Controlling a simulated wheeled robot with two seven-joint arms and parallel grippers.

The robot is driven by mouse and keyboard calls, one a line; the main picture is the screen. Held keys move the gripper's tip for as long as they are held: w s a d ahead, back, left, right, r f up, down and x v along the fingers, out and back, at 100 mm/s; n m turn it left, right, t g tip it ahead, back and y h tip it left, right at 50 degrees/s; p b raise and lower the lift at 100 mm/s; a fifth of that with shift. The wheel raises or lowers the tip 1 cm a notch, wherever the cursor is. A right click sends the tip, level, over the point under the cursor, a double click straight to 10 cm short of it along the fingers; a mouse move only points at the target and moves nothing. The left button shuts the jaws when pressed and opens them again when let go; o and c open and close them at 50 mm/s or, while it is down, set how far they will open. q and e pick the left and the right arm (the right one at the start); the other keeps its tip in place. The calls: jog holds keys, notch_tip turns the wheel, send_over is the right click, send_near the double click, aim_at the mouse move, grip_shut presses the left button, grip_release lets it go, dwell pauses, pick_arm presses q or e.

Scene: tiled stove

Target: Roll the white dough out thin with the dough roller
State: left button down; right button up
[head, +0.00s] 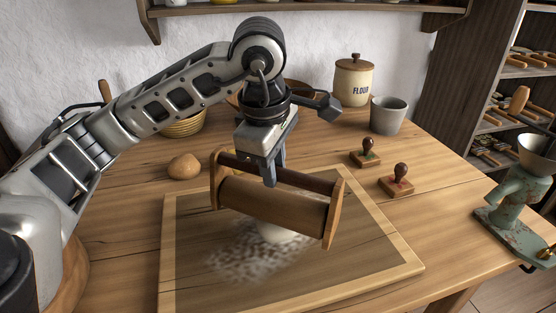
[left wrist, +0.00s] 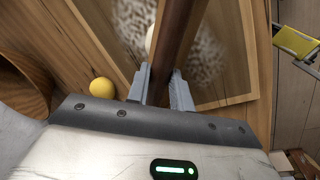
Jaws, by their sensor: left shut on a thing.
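The dough roller (head: 272,205) is a brown wooden cylinder between two end plates, with a dark bar along its top. My left gripper (head: 270,180) is shut on that top bar; in the left wrist view (left wrist: 160,88) the bar runs between the two fingers. The roller is slightly tilted, its right end lower in the picture. The white dough (head: 280,235) lies on the board, mostly hidden by the roller; I cannot tell whether they touch. Flour is spread on the framed wooden board (head: 385,272) around it. My right gripper is out of view.
A brown potato-like lump (head: 184,166) lies left of the board. Two wooden stamps (head: 366,152) (head: 397,181), a grey cup (head: 388,116) and a flour jar (head: 354,82) stand behind and right. A green grinder (head: 510,205) stands at the right edge.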

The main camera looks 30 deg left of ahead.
pick_arm(q)
jog(key=shift+r+p, duration=2.65)
jog(key=shift+r, duration=1.05)
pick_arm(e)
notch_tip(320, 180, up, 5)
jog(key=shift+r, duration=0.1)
pick_arm(q)
jog(key=shift+w+f+b, duration=0.1)
jog(key=shift+f+b, duration=0.4)
jog(key=shift+b, duration=0.05)
jog(key=shift+w+f+m+b, duration=0.2)
jog(key=shift+f+m+b, duration=0.1)
jog(key=shift+f+b, duration=0.5)
jog(key=shift+w+a+f+b, duration=0.1)
jog(key=shift+w+f+b, duration=0.1)
jog(key=shift+f+b, duration=0.55)
jog(key=shift+w+f+m+b, duration=0.15)
jog(key=shift+f+m+b, duration=0.3)
jog(key=shift+f, duration=0.1)
jog(key=shift+w+f+b, duration=0.15)
jog(key=shift+f+b, duration=0.25)
jog(key=shift+f, duration=0.05)
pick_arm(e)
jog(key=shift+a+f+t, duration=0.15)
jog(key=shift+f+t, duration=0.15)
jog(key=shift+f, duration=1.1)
